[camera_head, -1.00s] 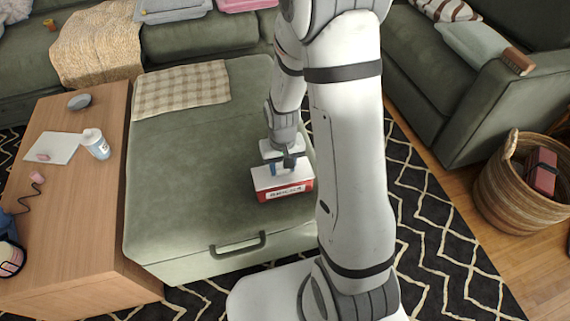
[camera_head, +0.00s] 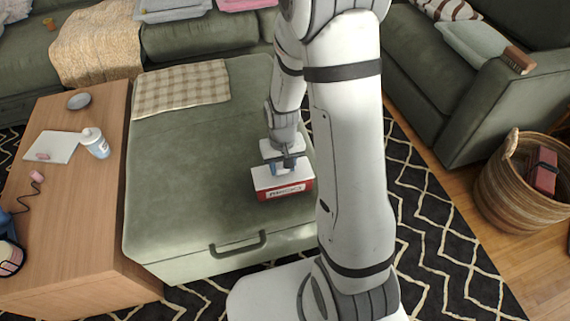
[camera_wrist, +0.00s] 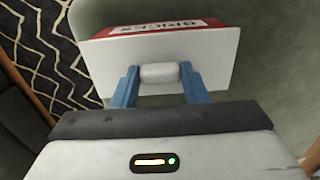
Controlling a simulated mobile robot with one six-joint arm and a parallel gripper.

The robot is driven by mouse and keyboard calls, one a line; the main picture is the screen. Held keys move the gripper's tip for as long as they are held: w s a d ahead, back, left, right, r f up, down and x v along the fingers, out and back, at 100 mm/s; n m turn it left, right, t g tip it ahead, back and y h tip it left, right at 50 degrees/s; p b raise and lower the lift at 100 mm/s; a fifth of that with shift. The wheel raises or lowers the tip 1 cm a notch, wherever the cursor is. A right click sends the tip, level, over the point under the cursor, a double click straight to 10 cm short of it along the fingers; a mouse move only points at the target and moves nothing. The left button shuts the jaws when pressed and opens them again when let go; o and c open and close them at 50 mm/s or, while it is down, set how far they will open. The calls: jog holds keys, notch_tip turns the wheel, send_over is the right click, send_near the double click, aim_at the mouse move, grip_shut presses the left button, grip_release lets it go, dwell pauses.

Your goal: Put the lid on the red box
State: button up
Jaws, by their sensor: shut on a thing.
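The red box (camera_head: 286,194), with a white label on its front, stands on the green ottoman near its front right. It also shows in the wrist view (camera_wrist: 190,25), mostly hidden behind the lid. The white lid (camera_head: 266,181) lies over the top of the box; in the wrist view the lid (camera_wrist: 160,52) covers most of the box. My gripper (camera_wrist: 160,80) has its blue fingers shut on the light knob of the lid. In the head view my gripper (camera_head: 284,168) is just above the box. I cannot tell whether the lid is fully seated.
The green ottoman (camera_head: 190,170) is mostly clear, with a checked cloth (camera_head: 180,90) at its back. A wooden table (camera_head: 80,225) with a white bottle (camera_head: 95,143) stands left. A woven basket (camera_head: 525,190) stands on the floor at right.

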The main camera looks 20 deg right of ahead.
jog(key=o, duration=1.5)
jog(key=shift+r, duration=0.1)
jog(key=shift+r+p, duration=2.75)
jog(key=shift+r, duration=0.7)
grip_shut()
jog(key=shift+f, duration=0.2)
